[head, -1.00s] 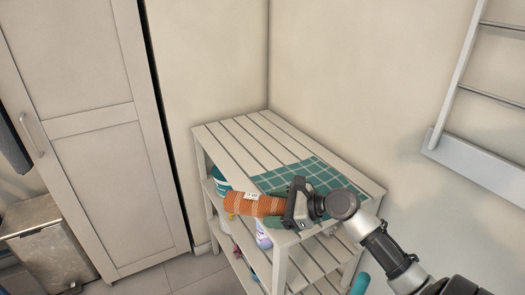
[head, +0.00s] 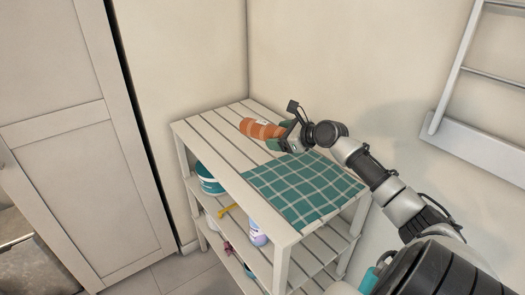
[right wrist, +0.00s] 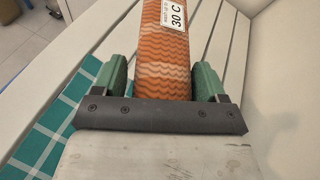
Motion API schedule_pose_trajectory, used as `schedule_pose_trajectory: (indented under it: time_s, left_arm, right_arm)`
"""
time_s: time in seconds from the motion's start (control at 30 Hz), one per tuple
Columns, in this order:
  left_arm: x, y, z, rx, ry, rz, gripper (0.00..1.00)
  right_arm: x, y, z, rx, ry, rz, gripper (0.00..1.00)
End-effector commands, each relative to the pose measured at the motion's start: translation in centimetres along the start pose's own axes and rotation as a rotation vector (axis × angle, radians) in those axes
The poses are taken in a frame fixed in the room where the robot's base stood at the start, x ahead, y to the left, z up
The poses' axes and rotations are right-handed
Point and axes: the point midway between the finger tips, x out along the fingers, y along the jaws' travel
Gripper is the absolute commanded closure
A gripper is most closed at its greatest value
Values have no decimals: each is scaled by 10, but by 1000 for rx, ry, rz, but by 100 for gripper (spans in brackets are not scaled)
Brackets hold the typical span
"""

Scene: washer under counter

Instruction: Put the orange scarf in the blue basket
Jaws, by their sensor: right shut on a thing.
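The orange scarf (head: 258,128) is a patterned roll with a white label. My right gripper (head: 280,136) is shut on it, over the far part of the white slatted shelf top (head: 212,135). In the right wrist view the scarf (right wrist: 165,50) lies between the two green fingers of the gripper (right wrist: 165,82), and its label reads "30 C". I cannot tell whether the scarf touches the slats. No blue basket can be made out in these frames. My left gripper is not in view.
A teal checked cloth (head: 305,187) lies flat on the shelf top. Below are a teal and white tub (head: 209,180), a yellow item (head: 228,210) and a purple and white bottle (head: 257,233). A cabinet (head: 85,150) stands left; a wall rack (head: 485,140) hangs right.

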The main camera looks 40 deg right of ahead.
Motion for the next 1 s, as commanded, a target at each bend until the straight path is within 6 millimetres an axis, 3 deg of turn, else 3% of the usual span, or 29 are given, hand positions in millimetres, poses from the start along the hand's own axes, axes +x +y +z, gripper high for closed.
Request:
schedule_pose_trajectory:
  time_s: [0.1, 0.3, 0.43, 0.7, 1.0]
  left_arm:
    - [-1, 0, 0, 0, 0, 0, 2]
    - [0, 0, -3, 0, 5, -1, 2]
    - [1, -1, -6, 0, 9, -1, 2]
    - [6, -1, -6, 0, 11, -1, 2]
    - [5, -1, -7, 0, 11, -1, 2]
  right_arm:
    - [29, 7, -1, 1, -5, 0, 55]
    - [54, 14, -5, 0, -3, 0, 55]
    - [59, 16, -11, 0, -1, 0, 55]
    - [71, 25, -42, 0, -1, 0, 55]
    - [72, 25, -44, 0, -1, 0, 55]
